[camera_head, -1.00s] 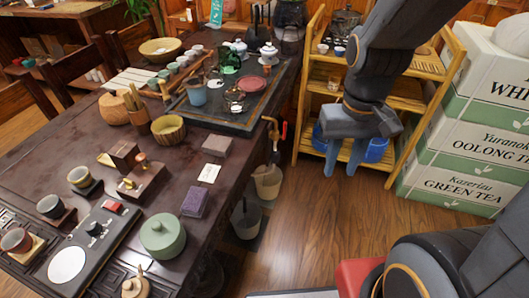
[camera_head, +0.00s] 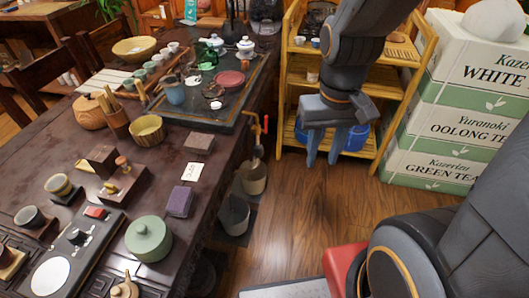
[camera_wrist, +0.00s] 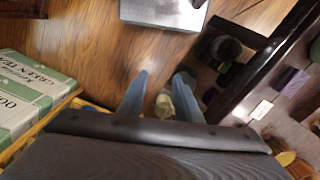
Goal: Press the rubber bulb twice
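No thing is plainly a rubber bulb. A small rounded orange-brown knob (camera_head: 122,163) stands on a dark wooden block (camera_head: 124,187) on the dark tea table (camera_head: 205,150); I cannot tell whether it is the bulb. My gripper (camera_head: 323,150) points down, well to the right of the table, in front of the bamboo shelf. Its two fingers are apart with nothing held between them. In the wrist view my gripper (camera_wrist: 160,92) shows both fingers spread above the wooden floor.
A bamboo shelf (camera_head: 401,98) with a blue tub (camera_head: 357,138) stands behind my gripper. Stacked tea boxes (camera_head: 440,125) are at the right. Bins (camera_head: 233,214) stand beside the table. A lidded green pot (camera_head: 148,238) sits near the table's edge.

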